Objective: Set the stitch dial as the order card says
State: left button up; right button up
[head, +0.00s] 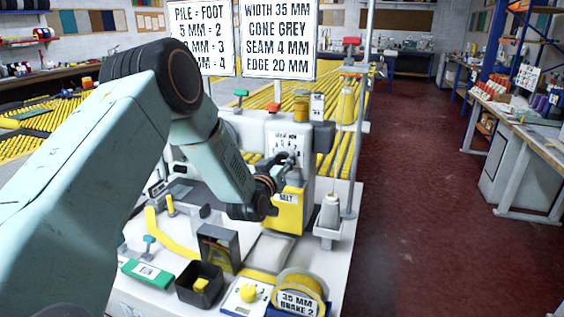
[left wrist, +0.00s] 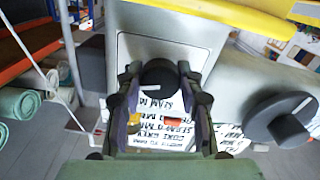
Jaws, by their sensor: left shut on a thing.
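The order card (head: 279,38) hangs above the machine and reads width 35 mm, cone grey, seam 4 mm, edge 20 mm. The grey and yellow sewing machine (head: 290,209) stands on the white bench. My left gripper (head: 287,161) is at its front face. In the left wrist view my left gripper (left wrist: 158,92) is shut around a round black dial knob (left wrist: 158,73) on a pale panel. The fingers hide its sides, and I cannot read its setting. A larger black knob (left wrist: 281,119) with a pale mark is beside it. My right gripper is not in view.
A second card (head: 200,38) lists pile and foot numbers. On the bench (head: 344,228) are a black box (head: 200,285) with a yellow piece, a yellow tape reel (head: 300,288) and a thread cone (head: 331,208). The red floor to the right is clear.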

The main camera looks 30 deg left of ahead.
pick_arm(q)
jog(key=shift+r, duration=0.1)
jog(key=n+b, duration=0.4)
jog(key=n, duration=0.2)
jog(key=shift+n, duration=0.3)
jog(key=n+b, duration=0.4)
jog(key=n, duration=0.1)
jog(key=n+b, duration=0.5)
jog(key=n, duration=0.1)
jog(key=shift+n, duration=0.4)
jog(key=shift+n+b, duration=2.3)
jog(key=shift+n, duration=0.4)
jog(key=o, duration=1.1)
jog(key=shift+s+a, duration=0.1)
jog(key=shift+o, duration=0.4)
